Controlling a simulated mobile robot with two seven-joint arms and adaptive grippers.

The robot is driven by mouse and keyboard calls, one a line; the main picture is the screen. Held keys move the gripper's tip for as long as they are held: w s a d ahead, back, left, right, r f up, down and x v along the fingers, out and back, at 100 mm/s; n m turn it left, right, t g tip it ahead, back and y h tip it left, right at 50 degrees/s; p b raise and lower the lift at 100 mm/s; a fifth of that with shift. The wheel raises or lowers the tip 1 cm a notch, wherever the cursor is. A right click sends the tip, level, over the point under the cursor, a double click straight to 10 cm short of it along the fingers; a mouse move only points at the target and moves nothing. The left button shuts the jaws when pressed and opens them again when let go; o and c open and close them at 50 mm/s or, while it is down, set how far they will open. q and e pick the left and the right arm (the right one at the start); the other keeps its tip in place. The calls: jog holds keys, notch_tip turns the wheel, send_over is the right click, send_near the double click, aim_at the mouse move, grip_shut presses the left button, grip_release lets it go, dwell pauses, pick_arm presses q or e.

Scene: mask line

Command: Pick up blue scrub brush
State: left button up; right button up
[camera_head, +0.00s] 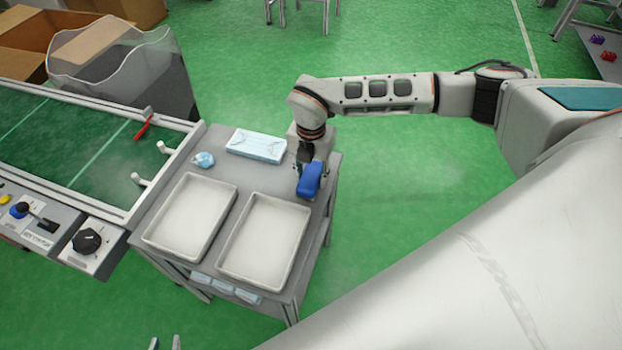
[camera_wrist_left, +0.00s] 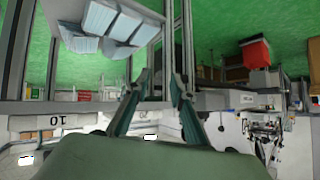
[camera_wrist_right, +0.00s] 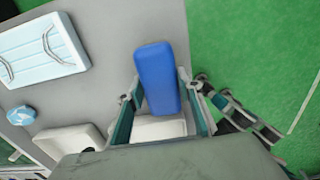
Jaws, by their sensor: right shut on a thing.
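The blue scrub brush (camera_head: 310,179) is at the right edge of the grey table, beside the right tray. My right gripper (camera_head: 303,166) comes down from above and is shut on it. In the right wrist view the brush (camera_wrist_right: 157,75) lies between the two fingers of the right gripper (camera_wrist_right: 160,97), its blue block pointing away from the palm. Whether it touches the tabletop is hard to tell. My left gripper (camera_wrist_left: 160,82) is open and empty; its fingertips (camera_head: 165,343) show at the bottom edge of the head view, away from the brush.
Two white trays (camera_head: 188,216) stand on the grey table (camera_head: 226,181). A stack of blue masks (camera_head: 256,145) and a small blue-white item (camera_head: 203,159) lie behind them. A green conveyor (camera_head: 70,143) adjoins on the left. Open green floor (camera_head: 430,190) lies to the right.

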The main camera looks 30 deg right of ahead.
notch_tip(320, 180, up, 13)
jog(key=p, duration=0.3)
notch_tip(320, 180, up, 7)
send_over(311, 174)
jog(key=shift+s+p, duration=0.1)
jog(key=shift+p, duration=0.2)
jog(key=o, duration=0.5)
jog(key=shift+c, duration=0.2)
jog(key=c, duration=0.3)
jog(key=shift+c, duration=0.2)
